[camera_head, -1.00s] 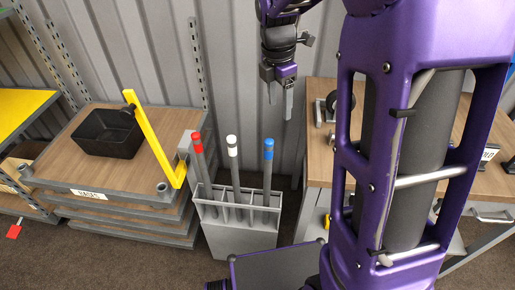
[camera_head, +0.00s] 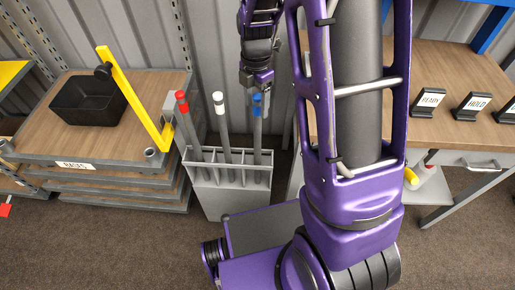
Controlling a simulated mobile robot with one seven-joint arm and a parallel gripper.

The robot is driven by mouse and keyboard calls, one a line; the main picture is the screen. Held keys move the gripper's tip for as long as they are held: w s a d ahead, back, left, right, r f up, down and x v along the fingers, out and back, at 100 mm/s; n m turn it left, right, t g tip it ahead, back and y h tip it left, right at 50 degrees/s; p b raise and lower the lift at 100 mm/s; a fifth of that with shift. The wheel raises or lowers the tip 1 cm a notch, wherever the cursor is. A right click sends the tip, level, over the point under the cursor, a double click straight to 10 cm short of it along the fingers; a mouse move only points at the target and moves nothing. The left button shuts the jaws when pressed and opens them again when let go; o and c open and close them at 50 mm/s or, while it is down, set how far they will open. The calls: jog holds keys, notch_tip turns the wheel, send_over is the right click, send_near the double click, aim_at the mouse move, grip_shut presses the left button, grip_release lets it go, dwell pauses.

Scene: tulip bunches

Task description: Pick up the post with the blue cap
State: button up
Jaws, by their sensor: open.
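The grey post with the blue cap (camera_head: 258,132) stands at the right end of a grey slotted rack (camera_head: 229,194) in the head view. My gripper (camera_head: 255,104) is open and points down at the top of this post. Its fingers overlap the blue cap in the picture and partly hide it. I cannot tell whether the cap is between the fingers or behind them. A post with a red cap (camera_head: 188,122) stands at the rack's left and leans slightly. A post with a white cap (camera_head: 222,126) stands between the two.
Left of the rack, a wooden-topped stack (camera_head: 130,128) carries a black bin (camera_head: 86,100) and a yellow bar (camera_head: 135,98) reaching close to the red-capped post. A workbench (camera_head: 448,88) with small signs is at right. A corrugated wall stands behind.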

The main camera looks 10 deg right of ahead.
aim_at(258, 114)
jog(key=f, duration=0.3)
jog(key=f+b, duration=0.1)
jog(key=f, duration=0.1)
jog(key=shift+w+d, duration=0.2)
jog(key=shift+d, duration=0.05)
grip_shut()
dwell(1.1)
